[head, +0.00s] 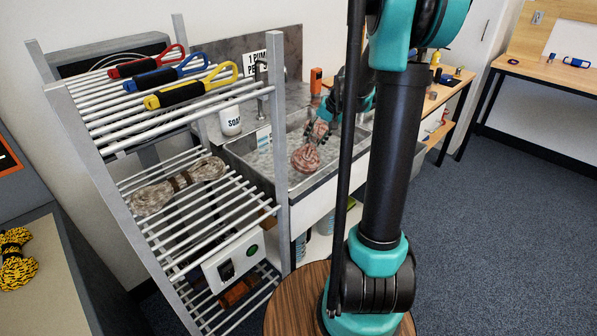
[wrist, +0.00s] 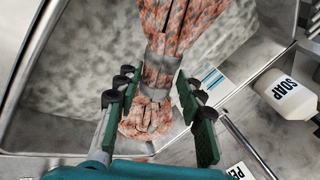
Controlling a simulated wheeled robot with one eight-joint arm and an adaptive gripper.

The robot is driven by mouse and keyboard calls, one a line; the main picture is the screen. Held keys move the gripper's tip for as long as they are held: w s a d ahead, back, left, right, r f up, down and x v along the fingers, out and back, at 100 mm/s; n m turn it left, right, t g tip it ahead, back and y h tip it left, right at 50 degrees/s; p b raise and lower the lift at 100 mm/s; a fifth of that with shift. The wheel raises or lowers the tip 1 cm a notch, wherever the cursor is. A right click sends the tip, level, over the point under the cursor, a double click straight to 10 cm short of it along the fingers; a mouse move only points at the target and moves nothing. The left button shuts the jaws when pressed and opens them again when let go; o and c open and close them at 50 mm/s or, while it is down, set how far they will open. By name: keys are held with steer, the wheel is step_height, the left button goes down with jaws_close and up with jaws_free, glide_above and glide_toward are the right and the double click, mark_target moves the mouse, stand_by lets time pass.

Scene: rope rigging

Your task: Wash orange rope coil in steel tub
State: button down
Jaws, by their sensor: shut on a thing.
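The orange rope coil (head: 306,158) looks dull orange with grey speckles and has a grey band around its middle in the wrist view (wrist: 178,30). My gripper (head: 319,130) is shut on the coil near that band, with its green-padded fingers on either side in the wrist view (wrist: 156,88). The coil hangs below the gripper, over or in the steel tub (head: 312,187); I cannot tell how deep it sits. Cloudy grey water or foam fills the tub in the wrist view (wrist: 85,65).
A white soap bottle (head: 231,121) stands beside the tub. A metal rack (head: 278,130) at the left holds red, blue and yellow-handled tools and a greyish rope coil (head: 180,188). A black and yellow rope (head: 17,262) lies far left. The floor at right is clear.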

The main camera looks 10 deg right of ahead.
steer(key=shift+r, duration=3.4)
